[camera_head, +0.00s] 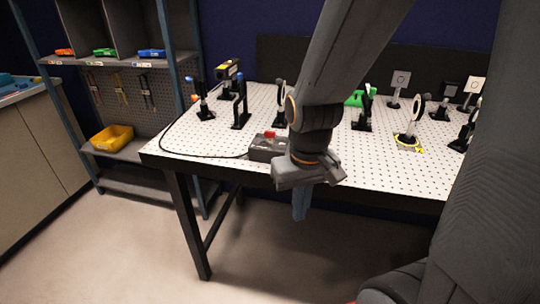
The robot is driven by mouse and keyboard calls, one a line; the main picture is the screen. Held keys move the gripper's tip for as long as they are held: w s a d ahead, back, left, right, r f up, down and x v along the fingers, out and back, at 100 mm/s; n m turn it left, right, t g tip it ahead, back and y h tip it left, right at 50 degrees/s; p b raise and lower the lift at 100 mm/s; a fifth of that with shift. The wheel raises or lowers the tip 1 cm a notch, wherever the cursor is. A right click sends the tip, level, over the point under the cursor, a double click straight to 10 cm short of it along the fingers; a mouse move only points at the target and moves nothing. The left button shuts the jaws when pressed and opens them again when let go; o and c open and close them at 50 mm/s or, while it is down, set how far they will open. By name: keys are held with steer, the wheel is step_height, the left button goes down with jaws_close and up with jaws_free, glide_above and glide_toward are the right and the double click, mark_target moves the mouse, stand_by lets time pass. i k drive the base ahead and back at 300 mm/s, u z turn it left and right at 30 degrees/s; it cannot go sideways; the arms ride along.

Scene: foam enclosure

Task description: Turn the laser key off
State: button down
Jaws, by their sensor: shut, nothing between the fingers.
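A grey control box (262,152) with a red button (269,134) on top sits near the front edge of the white optical table. A black cable runs from it to the left. The laser key itself cannot be made out; part of the box is hidden behind my wrist. My gripper (300,212) points down just in front of the table's front edge, right of and nearer than the box. Its fingers are shut and empty. A black and yellow device (228,72), maybe the laser, stands at the table's back left.
Several optic mounts (362,122) on posts stand across the perforated table (205,150). A shelf with a yellow bin (112,138) stands at left. My arm covers the table's middle. The floor (260,255) in front is clear.

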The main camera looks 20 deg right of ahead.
mark_target(269, 134)
steer(key=z, duration=0.55)
steer(key=k, duration=1.3)
steer(key=u, duration=0.15)
steer(key=i, duration=0.7)
steer(key=u, duration=0.95)
steer(key=i, duration=0.65)
steer(key=u, duration=0.1)
